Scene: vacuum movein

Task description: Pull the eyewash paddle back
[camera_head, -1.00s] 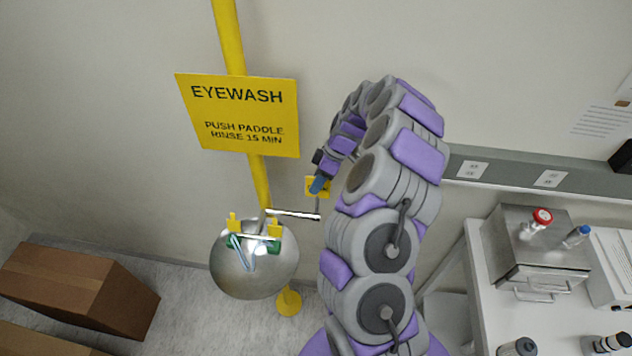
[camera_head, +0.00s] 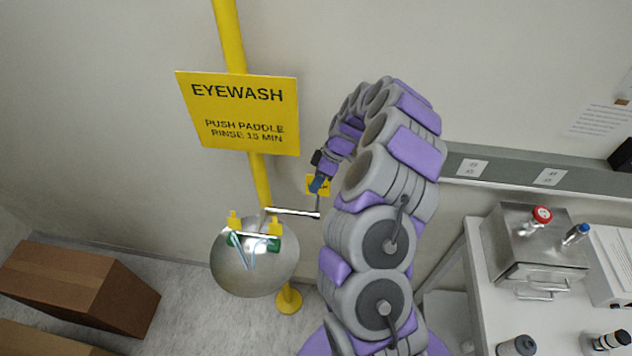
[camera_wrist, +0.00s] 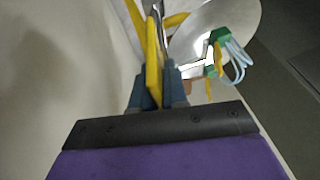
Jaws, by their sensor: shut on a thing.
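The eyewash paddle (camera_head: 325,184) is a small yellow plate on a thin metal rod, to the right of the yellow standpipe. In the wrist view the paddle (camera_wrist: 153,62) is seen edge-on between the blue fingers. My gripper (camera_head: 318,185) is shut on the paddle; it also shows in the wrist view (camera_wrist: 158,88). The steel eyewash bowl (camera_head: 238,275) sits below and left of my gripper, with green and yellow spray fittings. Water streams show over the bowl. My gripper hides part of the paddle in the head view.
A yellow EYEWASH sign (camera_head: 240,112) hangs on the pipe (camera_head: 230,35) above the bowl. A cardboard box (camera_head: 80,290) is on the floor at left. A white bench (camera_head: 490,310) with a steel box (camera_head: 535,260) stands at right. The wall is close behind.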

